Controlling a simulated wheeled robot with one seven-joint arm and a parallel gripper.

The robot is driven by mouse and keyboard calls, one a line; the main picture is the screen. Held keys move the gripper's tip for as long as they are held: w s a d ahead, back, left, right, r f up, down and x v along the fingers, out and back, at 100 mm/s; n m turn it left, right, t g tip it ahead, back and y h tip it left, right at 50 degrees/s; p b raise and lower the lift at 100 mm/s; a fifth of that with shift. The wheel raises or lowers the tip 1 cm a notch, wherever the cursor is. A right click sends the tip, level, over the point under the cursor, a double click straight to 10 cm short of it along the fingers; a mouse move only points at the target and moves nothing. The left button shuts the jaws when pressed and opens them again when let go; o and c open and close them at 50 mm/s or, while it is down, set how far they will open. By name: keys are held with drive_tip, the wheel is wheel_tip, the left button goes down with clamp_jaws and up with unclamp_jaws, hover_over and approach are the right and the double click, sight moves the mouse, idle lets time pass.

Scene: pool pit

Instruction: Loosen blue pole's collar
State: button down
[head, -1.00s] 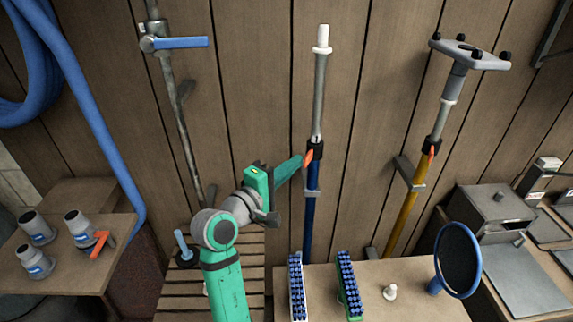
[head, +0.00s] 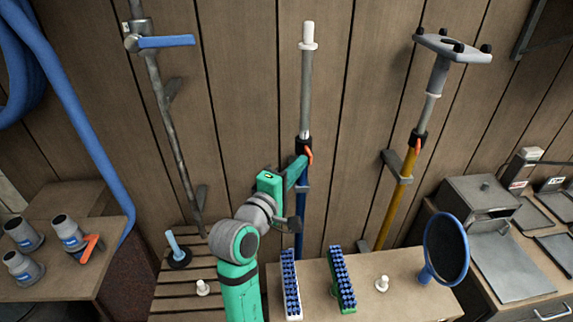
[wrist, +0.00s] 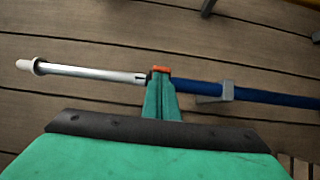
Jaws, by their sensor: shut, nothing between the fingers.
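The blue pole (head: 302,215) stands upright against the wall, with a silver upper tube and a white tip. Its black collar (head: 302,143) has an orange lever (head: 309,155) that now shows at the collar's right side. My gripper (head: 299,165) is shut and empty, its tip at the collar from the lower left. In the wrist view my green fingers (wrist: 160,92) lie across the pole at the collar, with the orange lever (wrist: 161,69) just beyond their tips. The fingers hide most of the collar there; whether they touch the lever is unclear.
A wall clip (wrist: 215,93) grips the blue pole below the collar. A yellow pole (head: 402,190) stands to the right, and a grey pole with a blue handle (head: 166,42) to the left. A bench (head: 400,303) with brushes (head: 341,280) and a round skimmer (head: 446,248) stands in front.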

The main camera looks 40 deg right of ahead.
drive_tip(key=shift+s+d, duration=0.85)
drive_tip(key=s+a, duration=0.7)
drive_tip(key=a, duration=0.1)
drive_tip(key=shift+s+a, duration=0.35)
drive_tip(key=shift+a+f, duration=0.1)
